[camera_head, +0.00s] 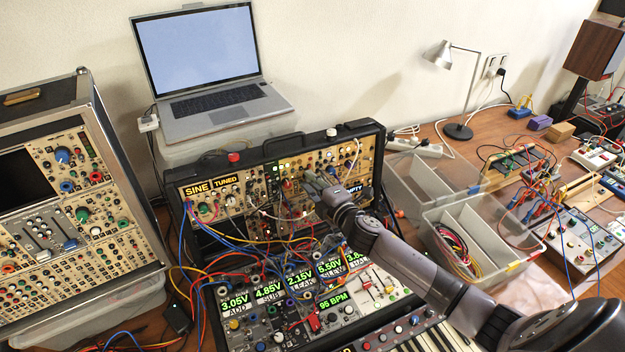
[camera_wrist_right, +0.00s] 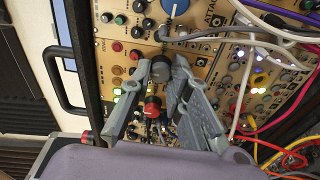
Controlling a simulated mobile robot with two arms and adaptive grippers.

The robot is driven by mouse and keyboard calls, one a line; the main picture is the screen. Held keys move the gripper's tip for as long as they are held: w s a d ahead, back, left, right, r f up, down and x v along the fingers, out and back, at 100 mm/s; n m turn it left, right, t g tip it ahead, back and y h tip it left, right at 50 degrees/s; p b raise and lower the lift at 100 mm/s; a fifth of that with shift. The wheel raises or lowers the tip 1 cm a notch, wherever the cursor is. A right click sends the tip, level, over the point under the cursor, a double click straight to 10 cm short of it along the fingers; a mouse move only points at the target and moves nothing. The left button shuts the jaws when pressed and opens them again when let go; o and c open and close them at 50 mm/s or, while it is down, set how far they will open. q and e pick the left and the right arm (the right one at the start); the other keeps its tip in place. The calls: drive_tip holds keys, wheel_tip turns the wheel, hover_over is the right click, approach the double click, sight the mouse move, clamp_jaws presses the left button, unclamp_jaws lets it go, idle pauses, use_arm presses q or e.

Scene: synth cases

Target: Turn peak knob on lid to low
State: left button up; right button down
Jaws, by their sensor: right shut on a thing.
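The lid (camera_head: 374,141) of the middle synth case stands upright, with a gold panel of knobs, jacks and patch cables. My right gripper (camera_head: 318,184) reaches to the right half of this panel. In the right wrist view, its fingertips (camera_wrist_right: 161,68) close around a dark knob (camera_wrist_right: 160,70) on the gold panel. I cannot read a label by this knob or see its pointer setting, so I cannot confirm that it is the peak knob. A red knob (camera_wrist_right: 152,108) shows between the finger linkages. My left gripper is not in view.
Patch cables hang densely below the lid, over the lower modules. A laptop (camera_head: 215,110) stands behind the case. A second synth case (camera_head: 70,190) stands at left. Clear bins (camera_head: 480,220) and a desk lamp (camera_head: 458,130) stand at right.

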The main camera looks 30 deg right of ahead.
drive_tip(key=shift+n, duration=0.3)
idle(0.4)
drive_tip(key=c, duration=1.5)
unclamp_jaws()
drive_tip(key=s, duration=0.8)
drive_tip(key=s+r, duration=0.1)
drive_tip(key=s, duration=0.3)
drive_tip(key=shift+d+r, duration=0.1)
drive_tip(key=shift+d, duration=0.15)
